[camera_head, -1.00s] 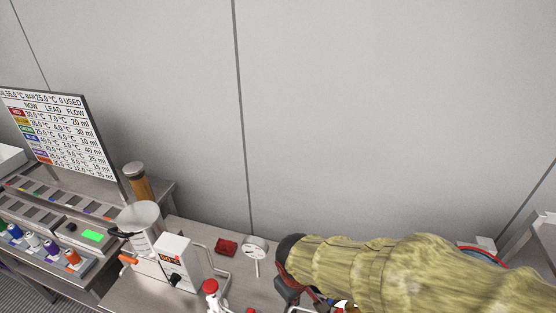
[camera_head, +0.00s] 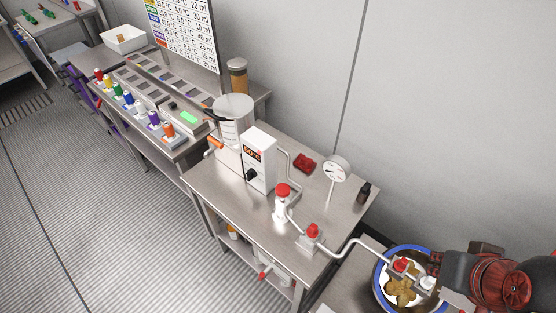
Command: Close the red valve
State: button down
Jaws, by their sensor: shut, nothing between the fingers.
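Several red-topped fittings sit on the white pipework, and I cannot tell for sure which is the red valve. One red knob (camera_head: 284,190) tops a white upright body on the steel table. A second red knob (camera_head: 313,231) sits on a small block near the table's right corner. A third red knob (camera_head: 400,265) is at the pipe's end over a blue-rimmed bowl (camera_head: 378,282). My gripper (camera_head: 446,284), dark and red, is at the lower right beside the bowl. Its fingers are largely hidden; it is shut and empty, apart from the two knobs on the table.
A white control box (camera_head: 259,160), a metal pot (camera_head: 232,120), a round gauge (camera_head: 337,169) and a small dark bottle (camera_head: 364,192) stand on the steel table (camera_head: 225,180). Coloured bottles line the bench at left. The floor (camera_head: 120,230) at left is clear.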

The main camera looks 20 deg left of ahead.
aim_at(269, 269)
jog(key=k+j+u, duration=0.1)
jog(key=u, duration=0.35)
jog(key=k+j+u, duration=0.1)
jog(key=u, duration=0.35)
jog(key=j+u, duration=0.15)
jog(key=u, duration=0.3)
